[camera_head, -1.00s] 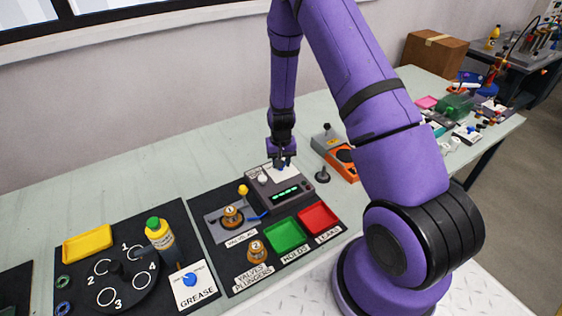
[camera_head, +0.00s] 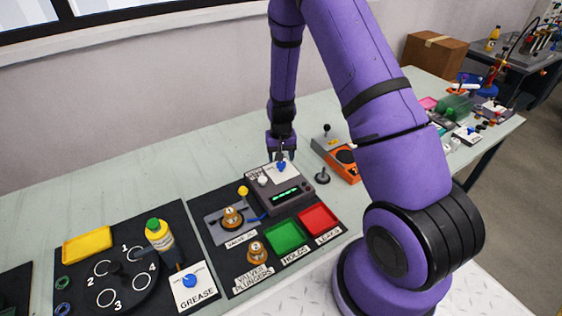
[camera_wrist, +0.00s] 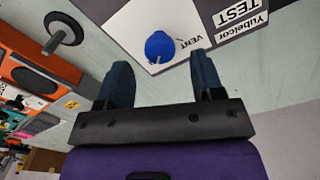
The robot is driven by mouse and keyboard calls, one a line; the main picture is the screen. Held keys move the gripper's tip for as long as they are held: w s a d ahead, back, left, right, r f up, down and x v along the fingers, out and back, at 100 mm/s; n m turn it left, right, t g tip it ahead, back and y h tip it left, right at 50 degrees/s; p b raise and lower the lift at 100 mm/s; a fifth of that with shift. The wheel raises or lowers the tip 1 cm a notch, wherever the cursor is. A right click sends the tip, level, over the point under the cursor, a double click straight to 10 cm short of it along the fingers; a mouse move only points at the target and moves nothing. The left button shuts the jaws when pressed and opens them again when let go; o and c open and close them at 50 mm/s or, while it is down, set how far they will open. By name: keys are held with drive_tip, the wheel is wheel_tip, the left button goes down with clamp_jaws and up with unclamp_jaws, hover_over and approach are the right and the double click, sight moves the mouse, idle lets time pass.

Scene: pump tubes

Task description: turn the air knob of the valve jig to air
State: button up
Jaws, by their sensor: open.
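The blue air knob (camera_head: 282,167) sits on the white plate on top of the dark grey test box of the valve jig. It also shows in the wrist view (camera_wrist: 160,46), on the white plate (camera_wrist: 125,36), with the word VENT beside it to the right. A small pale mark shows near the knob's lower edge; its exact setting is hard to read. My gripper (camera_wrist: 160,60) is open, its two dark fingers apart on either side below the knob in the picture, with nothing between them. In the head view my gripper (camera_head: 281,154) is just above the knob.
A white knob (camera_head: 263,180) and a green display (camera_head: 286,194) are on the same box. An orange device (camera_head: 340,160) and a black knobbed post (camera_head: 322,176) stand to the right. Green (camera_head: 285,237) and red (camera_head: 318,219) trays lie in front.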

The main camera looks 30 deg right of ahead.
wheel_tip(320, 180, up, 8)
drive_tip(key=shift+f, duration=0.15)
idle(0.6)
wheel_tip(320, 180, up, 13)
drive_tip(key=n+t, duration=0.1)
hover_over(281, 163)
drive_tip(key=s+a, duration=0.2)
drive_tip(key=a, duration=0.1)
drive_tip(key=s+a+r+n+t, duration=0.1)
drive_tip(key=s+r, duration=0.3)
drive_tip(key=r, duration=0.2)
drive_tip(key=s+a+r+t, duration=0.1)
drive_tip(key=s+r, duration=0.3)
drive_tip(key=r, duration=0.2)
drive_tip(key=s+a+r+n+t, duration=0.1)
drive_tip(key=s+r, duration=0.4)
drive_tip(key=s, duration=0.5)
drive_tip(key=s+a+r+n+t, duration=0.1)
drive_tip(key=s+a+r, duration=0.1)
drive_tip(key=s+r, duration=0.4)
drive_tip(key=s, duration=0.4)
drive_tip(key=shift+n, duration=0.4)
